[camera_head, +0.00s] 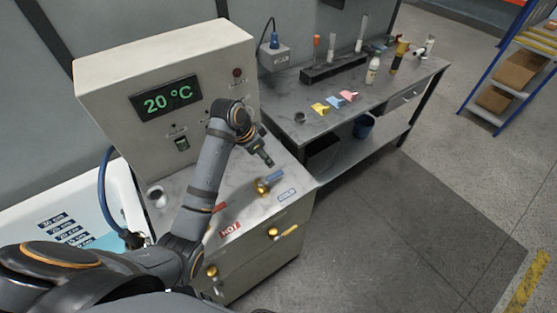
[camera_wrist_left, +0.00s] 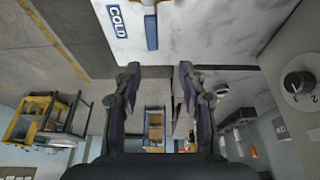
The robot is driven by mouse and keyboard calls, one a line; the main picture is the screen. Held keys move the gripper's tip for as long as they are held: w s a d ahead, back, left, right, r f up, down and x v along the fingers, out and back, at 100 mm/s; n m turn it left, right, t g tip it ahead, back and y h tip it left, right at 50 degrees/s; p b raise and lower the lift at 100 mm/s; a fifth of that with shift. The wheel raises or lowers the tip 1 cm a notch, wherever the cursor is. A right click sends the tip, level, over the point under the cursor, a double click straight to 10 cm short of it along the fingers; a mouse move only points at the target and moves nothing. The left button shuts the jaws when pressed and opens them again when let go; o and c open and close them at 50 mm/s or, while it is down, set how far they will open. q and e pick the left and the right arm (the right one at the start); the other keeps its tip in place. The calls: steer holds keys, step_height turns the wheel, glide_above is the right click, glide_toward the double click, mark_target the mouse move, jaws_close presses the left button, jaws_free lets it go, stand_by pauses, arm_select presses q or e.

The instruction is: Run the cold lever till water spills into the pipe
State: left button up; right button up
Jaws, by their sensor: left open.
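The cold lever (camera_head: 268,181), a blue handle on a brass base, stands on the counter top beside the COLD label (camera_head: 286,195). The blue handle (camera_wrist_left: 151,32) also shows in the left wrist view, near the COLD label (camera_wrist_left: 117,18). My left gripper (camera_head: 266,160) is open and empty just behind the lever, apart from it. Its two fingers (camera_wrist_left: 160,72) show spread in the wrist view. A white tub (camera_head: 122,190) at the left holds light blue water (camera_head: 105,243) below depth labels. I cannot make out the pipe for certain. My right gripper is out of view.
A cabinet (camera_head: 110,82) with a 20 °C display (camera_head: 165,99) rises behind the counter. The HOT label (camera_head: 229,231) is near my forearm, which partly hides the red lever. A blue hose (camera_head: 104,190) runs into the tub. A grey workbench (camera_head: 330,112) carries bottles and notes.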

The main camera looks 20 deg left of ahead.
mark_target(275, 174)
arm_select(q)
steer(key=f, duration=0.1)
steer(key=s+d+f+p, duration=0.1)
steer(key=f, duration=0.1)
steer(key=shift+s+d+f, duration=0.25)
steer(key=shift+s+f, duration=0.1)
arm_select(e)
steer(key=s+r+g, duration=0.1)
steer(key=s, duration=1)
arm_select(q)
steer(key=shift+w+d+f+p, duration=0.1)
steer(key=shift+w+f+p, duration=0.1)
steer(key=shift+w+f, duration=0.25)
steer(key=shift+w+d+f+p, duration=0.1)
steer(key=shift+w+f+p, duration=0.1)
steer(key=shift+f, duration=0.35)
steer(key=x, duration=0.3)
steer(key=shift+w+a+f, duration=0.1)
steer(key=shift+w, duration=0.15)
steer(key=shift+s, duration=0.15)
steer(key=shift+c, duration=3.2)
jaws_close()
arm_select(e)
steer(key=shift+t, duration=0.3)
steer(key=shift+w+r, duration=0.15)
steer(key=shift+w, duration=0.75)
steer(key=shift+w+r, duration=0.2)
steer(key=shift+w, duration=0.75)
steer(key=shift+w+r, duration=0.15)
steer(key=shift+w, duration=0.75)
